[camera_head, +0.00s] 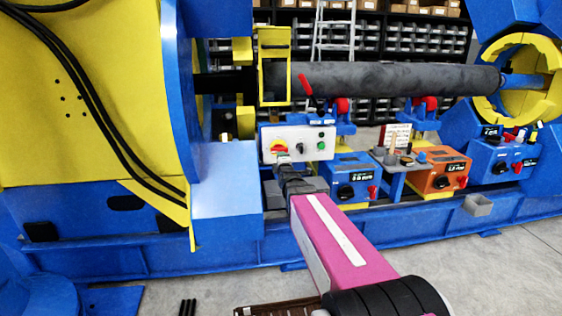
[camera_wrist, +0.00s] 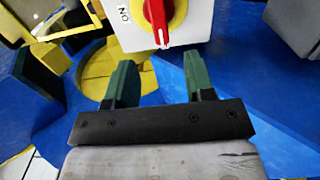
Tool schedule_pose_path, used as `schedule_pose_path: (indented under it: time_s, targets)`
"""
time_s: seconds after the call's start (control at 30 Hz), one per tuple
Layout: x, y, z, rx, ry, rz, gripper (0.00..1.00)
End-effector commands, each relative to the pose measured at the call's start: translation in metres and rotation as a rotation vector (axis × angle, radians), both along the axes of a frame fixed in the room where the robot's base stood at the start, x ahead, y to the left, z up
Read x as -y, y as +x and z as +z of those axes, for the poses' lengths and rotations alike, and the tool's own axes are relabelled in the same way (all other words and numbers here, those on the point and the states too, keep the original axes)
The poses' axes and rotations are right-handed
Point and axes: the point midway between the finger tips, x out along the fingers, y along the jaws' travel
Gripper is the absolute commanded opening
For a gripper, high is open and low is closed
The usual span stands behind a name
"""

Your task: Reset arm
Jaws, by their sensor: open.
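My arm (camera_head: 338,245) with its magenta forearm reaches forward from the lower right in the head view. My gripper (camera_wrist: 162,75) shows in the wrist view with two green fingers apart and nothing between them. In the head view the gripper (camera_head: 284,163) is small and dark, just under the left end of the white control box, and its fingers are hard to make out. The white control box (camera_head: 312,142) carries a red and yellow rotary switch (camera_head: 279,147). In the wrist view the red switch handle (camera_wrist: 158,20) is just beyond the fingertips, pointing down, apart from them.
A long grey pipe (camera_head: 390,78) lies across the blue and yellow positioner. Blue (camera_head: 350,180) and orange (camera_head: 440,175) boxes stand on the blue base right of my arm. Shelves and a ladder (camera_head: 333,35) are behind. Grey floor (camera_head: 480,270) at the lower right is clear.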

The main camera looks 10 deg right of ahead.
Motion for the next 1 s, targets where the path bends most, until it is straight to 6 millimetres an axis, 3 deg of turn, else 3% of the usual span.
schedule_pose_path:
  time_s: [0.13, 0.23, 0.47, 0.67, 0.8, 1.0]
  targets:
    - [0.000, -0.001, -0.004, -0.019, 0.018, 0.001, 0.49]
    - [0.000, -0.007, -0.019, -0.088, 0.085, 0.001, 0.49]
    - [0.000, -0.044, -0.089, -0.428, 0.424, -0.075, 0.49]
    - [0.001, -0.105, -0.155, -0.772, 0.769, -0.309, 0.49]
    - [0.004, -0.159, -0.192, -0.979, 0.978, -0.572, 0.49]
    - [0.007, -0.229, -0.219, -1.151, 1.161, -0.976, 0.49]
